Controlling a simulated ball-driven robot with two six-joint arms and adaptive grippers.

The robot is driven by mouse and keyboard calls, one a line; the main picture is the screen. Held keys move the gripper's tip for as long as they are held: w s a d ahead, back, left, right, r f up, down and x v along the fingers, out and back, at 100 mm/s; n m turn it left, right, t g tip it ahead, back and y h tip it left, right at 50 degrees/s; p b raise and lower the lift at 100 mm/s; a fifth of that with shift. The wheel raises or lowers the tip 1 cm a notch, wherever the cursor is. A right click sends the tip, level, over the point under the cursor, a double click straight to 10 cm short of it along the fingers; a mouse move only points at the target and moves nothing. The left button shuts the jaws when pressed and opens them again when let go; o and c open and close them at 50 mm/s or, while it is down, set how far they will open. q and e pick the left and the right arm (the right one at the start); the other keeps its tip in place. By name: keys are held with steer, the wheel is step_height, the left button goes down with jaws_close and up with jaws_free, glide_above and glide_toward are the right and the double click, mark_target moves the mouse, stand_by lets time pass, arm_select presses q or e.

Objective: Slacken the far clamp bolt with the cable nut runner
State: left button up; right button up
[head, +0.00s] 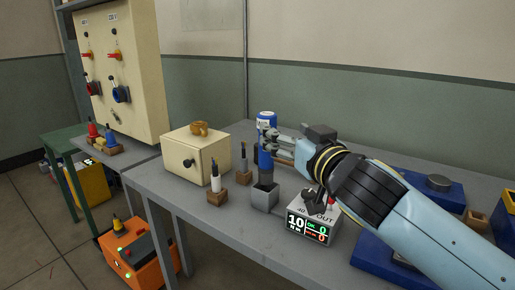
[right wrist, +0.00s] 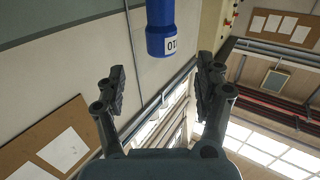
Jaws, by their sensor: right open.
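A blue upright cylinder (head: 267,119) with a white label stands over the bench. I cannot tell whether it is the cable nut runner. My right gripper (head: 273,146) is open beside it, its fingers pointing at it and partly hiding its middle. In the right wrist view the blue cylinder (right wrist: 160,28) shows between and beyond the open fingers (right wrist: 163,85), with nothing gripped. A grey display box (head: 312,222) reading 10 Nm, with two zeros, stands near the bench's front edge, partly behind my arm. I cannot make out the far clamp bolt. My left gripper is out of view.
A cream box (head: 196,154) with a brown item on top, wooden tool holders (head: 217,197) and a grey cup (head: 264,196) stand on the grey bench (head: 170,200). Blue fixtures (head: 425,187) lie at right. An orange machine (head: 140,262) stands on the floor.

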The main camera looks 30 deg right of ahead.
mark_target(271, 124)
steer(key=w, duration=0.3)
steer(key=w+p, duration=0.1)
steer(key=shift+w+d+r, duration=0.2)
steer(key=shift+d+r, duration=0.05)
steer(key=shift+d, duration=0.15)
steer(key=shift+w+d+f, duration=0.1)
steer(key=shift+w, duration=0.25)
steer(key=w, duration=0.1)
steer(key=w+p, duration=0.1)
steer(key=w, duration=0.2)
steer(key=shift+w+d+f, duration=0.25)
steer(key=shift+d+f, duration=0.05)
steer(key=shift+d, duration=0.05)
steer(key=shift+w, duration=0.15)
steer(key=c, duration=1.1)
jaws_close()
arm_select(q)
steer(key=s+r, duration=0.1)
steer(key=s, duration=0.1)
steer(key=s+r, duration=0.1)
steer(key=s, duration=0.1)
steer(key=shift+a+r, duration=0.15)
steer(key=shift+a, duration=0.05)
